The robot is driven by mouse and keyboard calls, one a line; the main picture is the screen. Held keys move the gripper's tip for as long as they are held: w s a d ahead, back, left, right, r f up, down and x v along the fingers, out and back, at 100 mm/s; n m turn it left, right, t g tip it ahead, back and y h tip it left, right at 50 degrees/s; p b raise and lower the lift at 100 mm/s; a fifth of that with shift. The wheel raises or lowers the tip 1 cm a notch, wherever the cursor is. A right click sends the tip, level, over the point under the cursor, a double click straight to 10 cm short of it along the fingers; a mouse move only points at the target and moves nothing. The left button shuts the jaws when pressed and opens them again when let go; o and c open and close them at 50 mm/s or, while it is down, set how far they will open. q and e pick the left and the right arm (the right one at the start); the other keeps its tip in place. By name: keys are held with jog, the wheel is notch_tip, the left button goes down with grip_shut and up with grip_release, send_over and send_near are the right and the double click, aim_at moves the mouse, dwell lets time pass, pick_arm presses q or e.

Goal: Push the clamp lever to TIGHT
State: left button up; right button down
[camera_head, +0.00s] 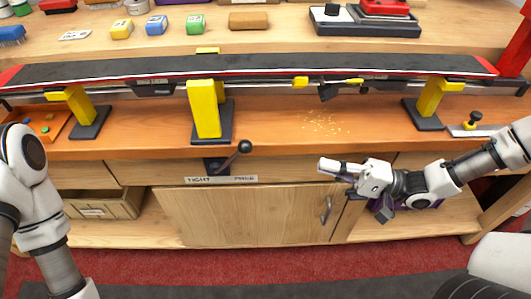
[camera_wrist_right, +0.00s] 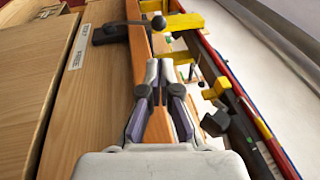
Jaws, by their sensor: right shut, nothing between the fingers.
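The clamp lever (camera_head: 231,158) is a dark arm with a round black knob, mounted on the bench front below the middle yellow post. It slants up to the right from its pivot, its knob toward the FREE side of the label plate (camera_head: 221,180), which reads TIGHT at left. The lever (camera_wrist_right: 125,29) also shows ahead of the fingers in the right wrist view. My right gripper (camera_head: 322,166) is shut and empty, to the right of the knob and apart from it, pointing left. My left arm shows at the left edge; its gripper is out of view.
A long ski (camera_head: 250,66) lies base up on yellow supports above the bench (camera_head: 290,128). Cabinet doors (camera_head: 245,215) and a handle (camera_head: 327,208) are below the right gripper. An orange tray (camera_head: 40,118) sits at left. Space between gripper and knob looks clear.

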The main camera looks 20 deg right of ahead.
jog(key=b+x, duration=0.6)
jog(key=x, duration=0.8)
